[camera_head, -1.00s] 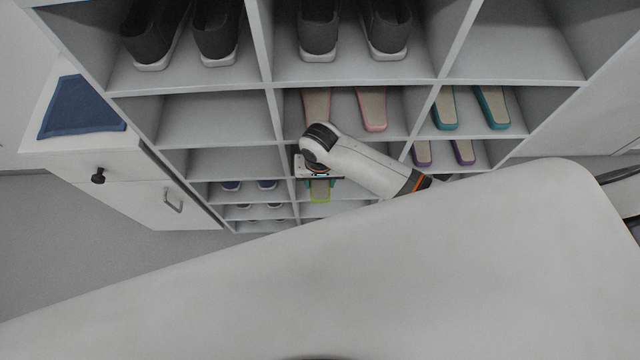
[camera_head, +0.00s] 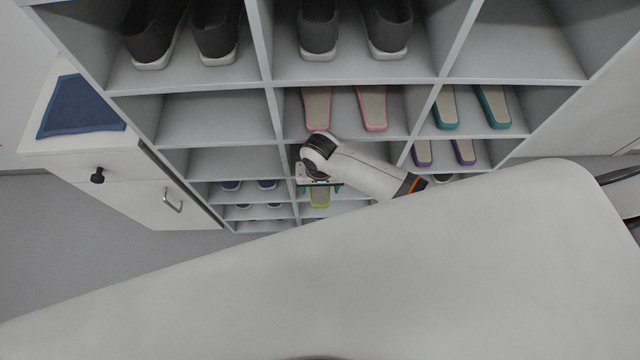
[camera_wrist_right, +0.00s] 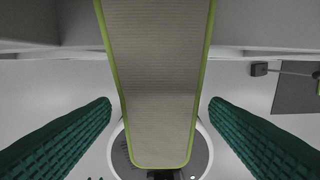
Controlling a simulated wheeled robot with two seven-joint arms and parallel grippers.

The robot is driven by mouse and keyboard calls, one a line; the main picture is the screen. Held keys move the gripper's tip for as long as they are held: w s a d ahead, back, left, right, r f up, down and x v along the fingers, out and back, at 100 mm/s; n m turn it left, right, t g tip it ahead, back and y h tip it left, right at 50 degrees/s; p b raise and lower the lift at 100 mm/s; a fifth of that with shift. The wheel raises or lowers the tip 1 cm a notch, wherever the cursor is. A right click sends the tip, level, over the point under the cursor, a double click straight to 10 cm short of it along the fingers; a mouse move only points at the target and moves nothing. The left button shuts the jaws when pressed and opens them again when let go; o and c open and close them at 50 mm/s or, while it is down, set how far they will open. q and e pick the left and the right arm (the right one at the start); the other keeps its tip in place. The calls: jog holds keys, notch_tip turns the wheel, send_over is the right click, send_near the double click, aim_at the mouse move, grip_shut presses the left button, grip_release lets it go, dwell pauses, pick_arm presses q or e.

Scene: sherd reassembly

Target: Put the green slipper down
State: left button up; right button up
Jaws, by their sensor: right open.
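The green slipper (camera_head: 320,198), with a lime-green edge and a beige ribbed sole, lies in a low middle compartment of the shoe rack. It sticks out toward the front below my right gripper (camera_head: 321,187). In the right wrist view the slipper (camera_wrist_right: 157,85) runs down the middle from the top edge. The dark green pads of my right gripper (camera_wrist_right: 160,130) stand wide apart on either side, with a visible gap to the slipper on both sides. The slipper's far end is hidden. My left gripper is not in view.
The shoe rack (camera_head: 205,146) holds pink slippers (camera_head: 372,108) above my wrist and teal (camera_head: 492,106) and purple slippers (camera_head: 464,152) at the right. Dark shoes (camera_head: 319,27) fill upper compartments. A cabinet with a blue cloth (camera_head: 80,106) stands at the left.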

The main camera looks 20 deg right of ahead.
notch_tip(320, 180, up, 12)
jog(key=p, duration=0.1)
jog(key=shift+p, duration=0.35)
jog(key=shift+r, duration=0.1)
dwell(0.3)
